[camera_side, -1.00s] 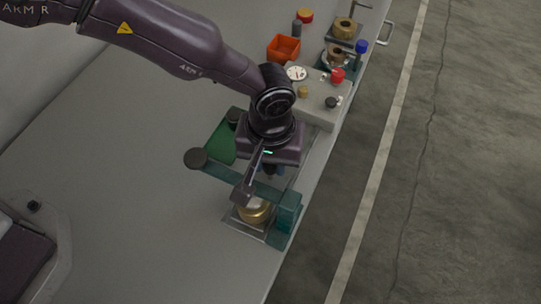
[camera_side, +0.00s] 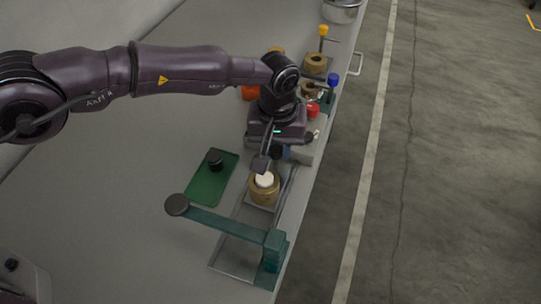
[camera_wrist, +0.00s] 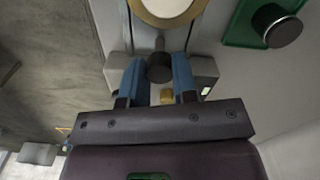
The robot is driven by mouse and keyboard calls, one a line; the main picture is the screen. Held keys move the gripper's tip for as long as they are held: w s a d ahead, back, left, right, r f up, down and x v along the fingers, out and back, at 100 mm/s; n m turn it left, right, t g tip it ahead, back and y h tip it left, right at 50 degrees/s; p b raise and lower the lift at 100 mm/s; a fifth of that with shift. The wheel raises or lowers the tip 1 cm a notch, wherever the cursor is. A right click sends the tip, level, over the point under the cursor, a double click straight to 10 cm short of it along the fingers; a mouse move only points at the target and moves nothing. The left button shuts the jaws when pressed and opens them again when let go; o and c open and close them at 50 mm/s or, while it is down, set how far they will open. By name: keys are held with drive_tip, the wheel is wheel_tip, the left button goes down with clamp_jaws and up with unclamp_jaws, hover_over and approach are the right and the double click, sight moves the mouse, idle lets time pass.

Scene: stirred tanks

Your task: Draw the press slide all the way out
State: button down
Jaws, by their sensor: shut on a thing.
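The teal press (camera_side: 272,258) stands near the table's right edge, its lever arm (camera_side: 225,224) with a dark knob reaching left. The press slide, carrying a brass cup (camera_side: 264,190) with a white top, is out on its rails (camera_side: 287,187), clear of the lever arm. In the wrist view, the cup's brass rim (camera_wrist: 166,12) shows at the top. My gripper (camera_wrist: 160,72) has its two blue fingers shut on the slide's dark knob (camera_wrist: 160,67). In the side view my wrist hides most of the knob and fingers.
A green tray (camera_side: 203,190) with a black knobbed piece (camera_side: 215,160) lies left of the rails. Behind my gripper is a grey block (camera_side: 306,150) with a red knob (camera_side: 313,111). Brass parts and a blue-topped item (camera_side: 333,80) stand farther back. The table's left is clear.

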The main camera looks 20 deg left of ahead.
drive_tip(key=shift+w+d, duration=0.1)
drive_tip(key=shift+w, duration=0.15)
drive_tip(key=c, duration=0.9)
unclamp_jaws()
wheel_tip(320, 180, up, 13)
